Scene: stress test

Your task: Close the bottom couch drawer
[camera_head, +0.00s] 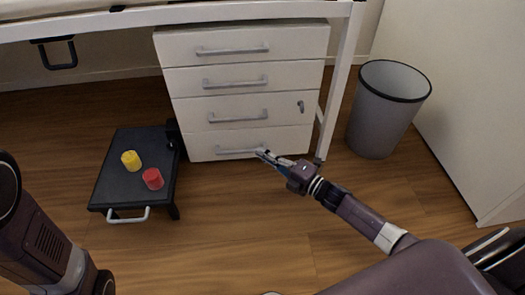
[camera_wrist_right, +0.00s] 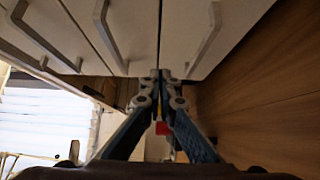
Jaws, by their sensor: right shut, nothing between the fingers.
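A white four-drawer unit (camera_head: 245,88) stands under the couch frame. Its bottom drawer (camera_head: 283,138) looks flush with the fronts above, with a grey bar handle (camera_head: 237,151). In the right wrist view the bottom drawer (camera_wrist_right: 240,18) is at the right, with its handle (camera_wrist_right: 207,42) standing out from the front. My right gripper (camera_head: 262,153) is shut and empty, its fingertips close to the right end of that handle; I cannot tell if they touch. The fingertips also show in the right wrist view (camera_wrist_right: 160,74). My left arm shows at the lower left, but its gripper does not.
A black step stool (camera_head: 135,187) with a yellow cup (camera_head: 131,160) and a red cup (camera_head: 153,179) stands left of the drawers. A grey bin (camera_head: 380,115) stands right, past the white couch leg (camera_head: 342,75). The wooden floor in front is clear.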

